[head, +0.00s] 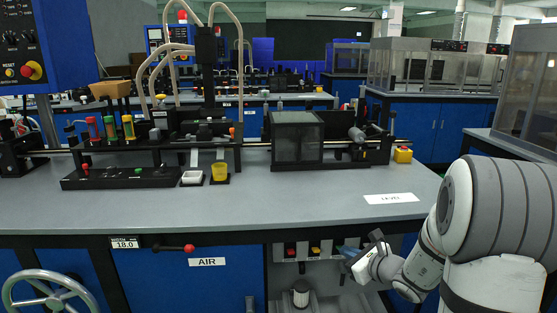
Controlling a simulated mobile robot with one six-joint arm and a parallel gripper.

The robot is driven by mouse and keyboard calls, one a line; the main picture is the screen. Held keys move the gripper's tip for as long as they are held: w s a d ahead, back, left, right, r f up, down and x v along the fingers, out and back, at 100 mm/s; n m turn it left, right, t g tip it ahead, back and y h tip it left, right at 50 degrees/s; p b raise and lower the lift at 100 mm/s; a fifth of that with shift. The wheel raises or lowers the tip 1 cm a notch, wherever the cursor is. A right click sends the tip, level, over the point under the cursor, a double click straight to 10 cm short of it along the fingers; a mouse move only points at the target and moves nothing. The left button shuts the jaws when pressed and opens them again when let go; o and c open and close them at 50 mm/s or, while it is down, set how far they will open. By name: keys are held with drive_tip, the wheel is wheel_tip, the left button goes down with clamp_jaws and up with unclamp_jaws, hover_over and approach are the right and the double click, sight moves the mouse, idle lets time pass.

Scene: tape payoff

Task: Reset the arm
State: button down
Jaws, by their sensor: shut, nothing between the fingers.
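My arm comes in from the lower right, with its white links bent low in front of the bench. My gripper (348,252) is small in the picture, just below the front edge of the grey bench top (300,212). It is shut and holds nothing. It points left, in front of the open bay under the bench, and is apart from the machine parts on top. The fingertips are small and partly dark against the bay, so their detail is hard to see.
Under the bench, a bay holds a white-topped cylinder (301,294) and several coloured parts. A red-knobbed lever (189,248) and a handwheel (52,293) stand at the left front. The bench top carries a tape machine, a dark clear-sided box (297,138) and a yellow button box (403,154).

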drive_tip(key=s+a+r+n+g+y+p, duration=0.2)
drive_tip(key=s+a+r+n+g+p, duration=0.7)
drive_tip(key=s+a+r+n, duration=0.5)
drive_tip(key=s+d+r+n+h+p, duration=0.4)
drive_tip(key=s+r+n+p, duration=0.2)
drive_tip(key=s, duration=0.1)
drive_tip(key=s+d+r+n+g+h+p, duration=0.1)
drive_tip(key=s+d+r+n+h+p, duration=0.3)
drive_tip(key=s+r+n, duration=0.3)
drive_tip(key=shift+s+d+n+p, duration=0.2)
drive_tip(key=shift+d+n+p, duration=0.1)
drive_tip(key=shift+p, duration=0.55)
